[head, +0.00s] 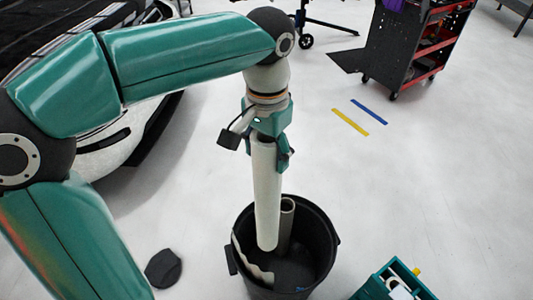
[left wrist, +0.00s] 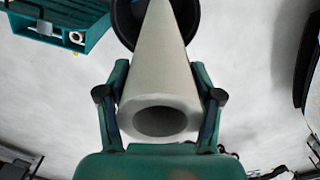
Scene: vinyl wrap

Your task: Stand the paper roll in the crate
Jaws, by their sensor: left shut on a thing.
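A long white paper roll (head: 266,195) hangs upright from my left gripper (head: 271,142), which is shut on its upper end. In the left wrist view the roll (left wrist: 160,75) runs away from the camera between the two fingers of the gripper (left wrist: 160,105), its hollow end nearest. The roll's lower end shows over or inside the open black round bin (head: 327,232); I cannot tell its height above the bin's floor. A teal crate (head: 372,291) stands at the lower right, partly cut off; it also shows in the left wrist view (left wrist: 90,37). My right gripper is not in view.
The black bin also holds a grey tube (head: 286,222) and a torn pale sheet (head: 252,266). A black tool cart (head: 400,45) stands at the upper right. A car (head: 110,150) is at the left, behind my arm.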

